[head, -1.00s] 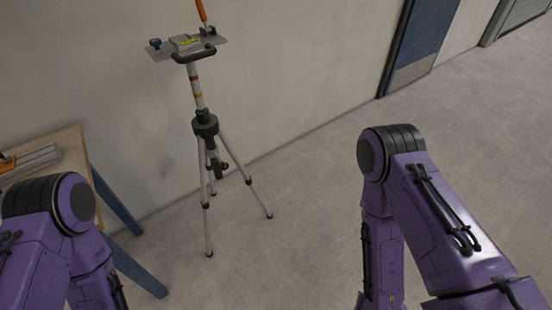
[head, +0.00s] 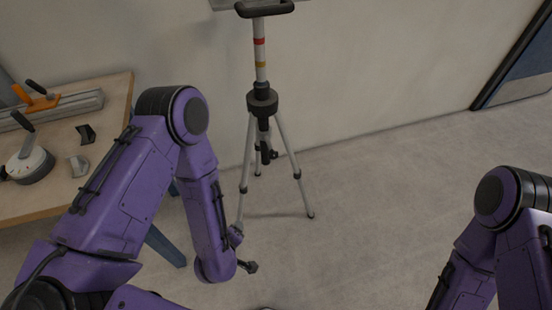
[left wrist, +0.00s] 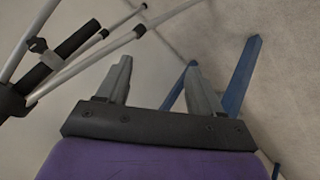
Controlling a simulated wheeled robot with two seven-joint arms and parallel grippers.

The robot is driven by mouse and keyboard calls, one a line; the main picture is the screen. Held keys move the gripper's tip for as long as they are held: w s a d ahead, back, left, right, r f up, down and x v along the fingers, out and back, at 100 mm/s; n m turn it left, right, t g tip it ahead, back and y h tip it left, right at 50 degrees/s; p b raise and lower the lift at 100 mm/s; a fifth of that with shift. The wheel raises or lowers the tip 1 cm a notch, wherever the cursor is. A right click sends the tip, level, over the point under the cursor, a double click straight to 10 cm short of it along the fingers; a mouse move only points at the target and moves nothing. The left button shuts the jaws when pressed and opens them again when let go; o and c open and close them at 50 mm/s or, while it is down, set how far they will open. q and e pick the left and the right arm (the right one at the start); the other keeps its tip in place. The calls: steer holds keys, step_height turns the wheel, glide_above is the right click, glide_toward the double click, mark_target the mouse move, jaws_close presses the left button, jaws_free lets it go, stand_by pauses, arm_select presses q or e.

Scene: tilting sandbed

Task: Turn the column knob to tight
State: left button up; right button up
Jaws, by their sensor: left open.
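The tripod stands on the floor in the head view, with a dark collar (head: 262,101) below its striped column (head: 260,50). A small dark knob-like part (head: 273,155) sticks out below the collar, between the legs. I cannot tell which dark part is the column knob or how it is set. In the left wrist view the tripod's black centre tube (left wrist: 68,54) and pale legs lie at the left. My left gripper (left wrist: 160,72) is open and empty, its fingers apart from the tripod. My right gripper is out of view.
A wooden table (head: 115,105) at the left holds an orange-handled tool on a metal rail (head: 75,108), a round white device (head: 30,165) and small brackets. A plate on the tripod top is cut off. The floor right of the tripod is clear.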

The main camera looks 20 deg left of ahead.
arm_select(q)
steer(key=w+d+f+n+t+b, duration=0.3)
steer(key=w+d+f+n+b, duration=0.15)
steer(key=w, duration=0.25)
steer(key=n+t+y+b, duration=0.4)
steer(key=n+y+b, duration=0.4)
steer(key=n+b, duration=1.6)
glide_toward(274, 156)
steer(key=w+a+f+n+p, duration=0.1)
steer(key=w, duration=0.1)
steer(key=shift+n, duration=0.35)
steer(key=x, duration=0.3)
steer(key=b+x, duration=0.1)
steer(key=x, duration=0.5)
steer(key=shift+w+a+r+b, duration=0.25)
steer(key=shift+a+r+b, duration=0.1)
steer(key=shift+b, duration=0.05)
steer(key=shift+w+a, duration=0.2)
steer(key=shift+w, duration=0.1)
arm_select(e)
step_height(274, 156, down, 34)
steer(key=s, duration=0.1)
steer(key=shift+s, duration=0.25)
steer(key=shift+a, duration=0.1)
arm_select(q)
steer(key=c, duration=1)
